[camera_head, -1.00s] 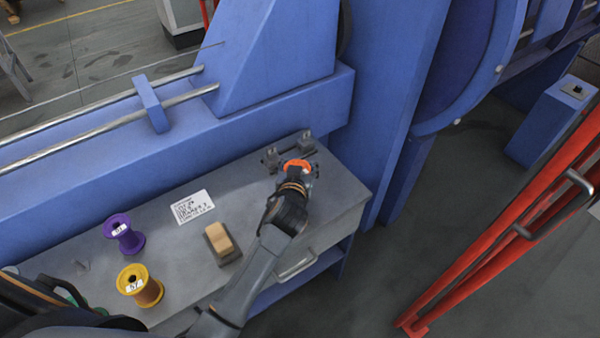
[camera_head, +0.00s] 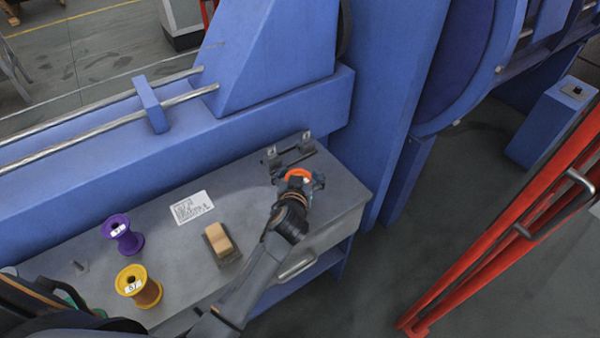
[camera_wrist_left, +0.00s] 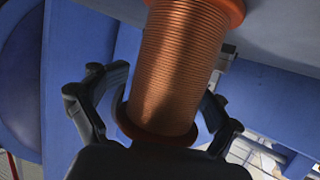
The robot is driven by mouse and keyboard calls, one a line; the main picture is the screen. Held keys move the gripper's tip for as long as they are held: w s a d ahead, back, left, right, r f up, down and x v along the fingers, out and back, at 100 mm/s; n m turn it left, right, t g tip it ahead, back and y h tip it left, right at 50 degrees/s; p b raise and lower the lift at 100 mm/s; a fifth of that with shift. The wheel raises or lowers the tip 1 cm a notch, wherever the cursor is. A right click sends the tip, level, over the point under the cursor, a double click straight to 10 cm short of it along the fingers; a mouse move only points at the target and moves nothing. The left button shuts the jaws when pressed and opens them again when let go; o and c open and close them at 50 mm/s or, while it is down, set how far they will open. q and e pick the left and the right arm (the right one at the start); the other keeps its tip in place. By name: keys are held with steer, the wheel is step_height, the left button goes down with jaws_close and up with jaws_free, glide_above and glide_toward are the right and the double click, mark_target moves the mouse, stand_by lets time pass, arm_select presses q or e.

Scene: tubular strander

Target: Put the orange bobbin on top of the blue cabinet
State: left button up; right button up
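The orange bobbin (camera_head: 297,174) is over the right part of the grey workbench, in front of a dark metal bracket. In the left wrist view the bobbin (camera_wrist_left: 180,70) shows its copper-coloured winding and orange flanges. My left gripper (camera_head: 303,184) is around it, one finger on each side near the close flange, and appears closed on it. The exact finger contact is partly hidden. A blue box-shaped cabinet (camera_head: 548,125) with a small grey switch panel on top stands on the floor at the right. My right gripper is not in view.
On the workbench (camera_head: 160,238) are a purple bobbin (camera_head: 123,235), a yellow bobbin (camera_head: 140,287), a label sheet (camera_head: 191,207) and a tan block (camera_head: 221,241). A metal bracket (camera_head: 290,152) stands behind. A red barrier (camera_head: 500,225) slants between bench and right edge. Floor between is clear.

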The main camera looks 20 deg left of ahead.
arm_select(q)
steer(key=shift+r, duration=0.25)
steer(key=v, duration=1.2)
steer(key=shift+f, duration=0.15)
